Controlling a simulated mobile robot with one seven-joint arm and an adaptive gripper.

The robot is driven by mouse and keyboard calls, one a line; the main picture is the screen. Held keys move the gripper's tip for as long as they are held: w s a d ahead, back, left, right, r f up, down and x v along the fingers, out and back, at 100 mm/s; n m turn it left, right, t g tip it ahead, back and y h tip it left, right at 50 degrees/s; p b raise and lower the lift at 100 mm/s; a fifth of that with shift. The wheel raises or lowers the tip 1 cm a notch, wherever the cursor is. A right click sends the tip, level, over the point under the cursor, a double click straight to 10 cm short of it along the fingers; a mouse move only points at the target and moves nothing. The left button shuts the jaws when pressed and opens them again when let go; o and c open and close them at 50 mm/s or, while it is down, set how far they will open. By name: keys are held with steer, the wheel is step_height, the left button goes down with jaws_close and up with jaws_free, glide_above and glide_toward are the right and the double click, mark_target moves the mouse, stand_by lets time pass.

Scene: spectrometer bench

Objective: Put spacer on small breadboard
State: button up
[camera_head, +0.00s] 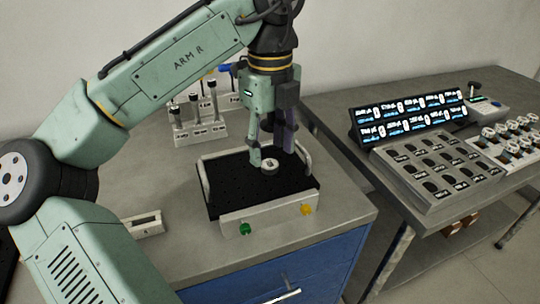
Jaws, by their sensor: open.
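The small breadboard (232,203) is a black perforated plate with a light front face and metal handles at both sides, on the grey bench. A small round piece with a pale top and darker side, seemingly the spacer (270,168), sits on or just above its black surface near the middle; exact contact cannot be told. My gripper (272,155) points down over the breadboard. Its fingers are apart and open, with the left fingertip close beside the spacer and the right one farther back. Whether a finger touches the spacer is unclear.
A rack with upright posts (200,120) stands behind the breadboard. A small light block (145,223) lies to the left, near my arm. On the right-hand bench are a lit display panel (410,116) and a tray with round slots (432,172). The bench's right front corner is clear.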

mark_target(270, 164)
step_height(270, 164, up, 9)
steer(key=shift+r+p, duration=0.15)
steer(key=shift+p, duration=0.2)
